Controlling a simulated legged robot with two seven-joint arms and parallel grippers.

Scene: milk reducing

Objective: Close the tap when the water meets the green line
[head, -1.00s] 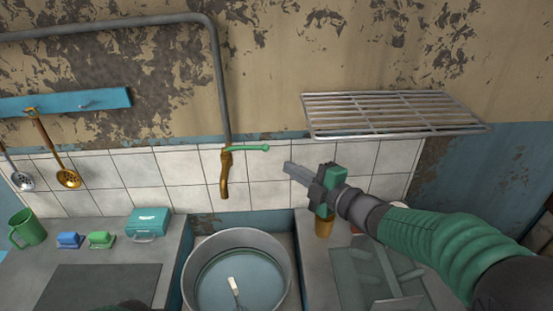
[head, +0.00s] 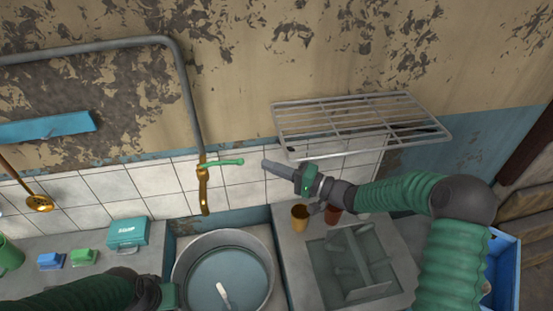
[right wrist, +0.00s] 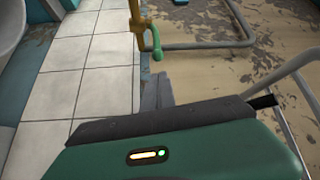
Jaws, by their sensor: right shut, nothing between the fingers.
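The brass tap (head: 204,190) hangs from a grey pipe against the tiles. Its green handle (head: 222,163) sticks out to the right; it also shows in the right wrist view (right wrist: 156,42). The round metal pot (head: 262,252) stands below the tap with water (head: 235,285) and a pale-handled utensil (head: 222,292) in it. I cannot make out a stream or the green line clearly. My right gripper (head: 266,165) is shut and empty, just right of the handle's tip with a small gap. My left gripper (head: 168,296) is at the pot's left side; its fingers are unclear.
A wire rack (head: 355,125) juts from the wall above my right arm. A teal box (head: 128,234) and sponges (head: 84,257) sit left.

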